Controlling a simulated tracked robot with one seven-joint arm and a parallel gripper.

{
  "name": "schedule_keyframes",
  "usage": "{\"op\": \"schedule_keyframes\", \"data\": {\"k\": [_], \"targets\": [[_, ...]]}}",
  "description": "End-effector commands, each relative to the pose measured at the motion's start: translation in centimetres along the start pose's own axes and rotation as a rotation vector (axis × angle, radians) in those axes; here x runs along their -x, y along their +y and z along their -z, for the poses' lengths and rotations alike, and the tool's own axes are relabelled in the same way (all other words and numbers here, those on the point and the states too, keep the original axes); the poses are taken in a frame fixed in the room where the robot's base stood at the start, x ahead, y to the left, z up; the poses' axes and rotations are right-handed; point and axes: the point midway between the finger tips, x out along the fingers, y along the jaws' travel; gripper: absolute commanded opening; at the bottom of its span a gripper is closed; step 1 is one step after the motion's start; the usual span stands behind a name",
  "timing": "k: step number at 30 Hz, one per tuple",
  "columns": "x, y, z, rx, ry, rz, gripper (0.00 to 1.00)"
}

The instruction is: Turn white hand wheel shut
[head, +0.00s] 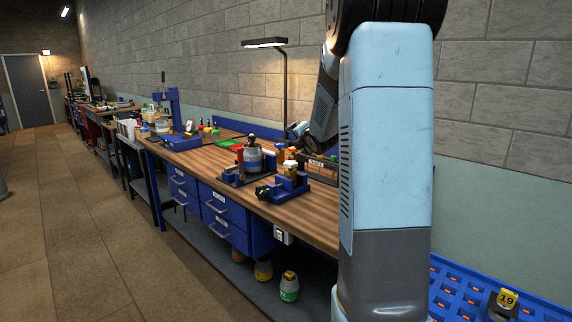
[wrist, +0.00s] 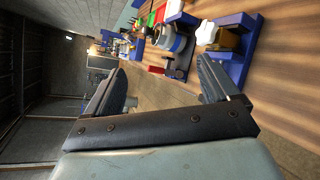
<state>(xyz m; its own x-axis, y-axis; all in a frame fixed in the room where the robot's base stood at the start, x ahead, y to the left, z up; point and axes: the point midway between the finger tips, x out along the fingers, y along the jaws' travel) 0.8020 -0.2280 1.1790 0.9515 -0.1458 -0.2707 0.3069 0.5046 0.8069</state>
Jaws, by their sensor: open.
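The white hand wheel (wrist: 207,33) sits on a brass-coloured valve body (wrist: 228,42) on a blue stand (wrist: 243,62), in the upper right of the wrist view. In the head view the wheel (head: 291,164) looks small, on the blue stand (head: 288,188) near the bench's front edge. My gripper (wrist: 163,62) is open, with nothing between its fingers. The wheel lies beyond the right finger in the wrist view, apart from it. In the head view my arm hides part of the bench, and the fingers are not clear.
A grey cylinder device (head: 253,158) on a blue base stands left of the valve. A dark box (head: 322,166) is behind it, and a lamp (head: 265,43) rises at the back. The wooden bench top (head: 310,215) is bare in front of the valve.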

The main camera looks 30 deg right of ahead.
Motion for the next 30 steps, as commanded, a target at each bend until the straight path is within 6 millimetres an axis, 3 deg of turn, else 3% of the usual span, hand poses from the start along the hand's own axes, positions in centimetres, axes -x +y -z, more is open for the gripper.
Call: {"op": "schedule_keyframes", "data": {"k": [3, 12, 21, 25, 30], "targets": [[-3.3, -2.4, -0.6, 0.198, 0.01, -0.071, 0.88], [-9.2, -8.9, -0.6, 0.677, 0.01, -0.288, 0.88], [-11.3, -14.5, 0.5, 0.982, -0.031, -0.472, 0.88], [-11.5, -15.4, 0.8, 1.029, -0.043, -0.505, 0.88], [-12.4, -15.2, 1.1, 1.043, -0.047, -0.515, 0.88]]}}
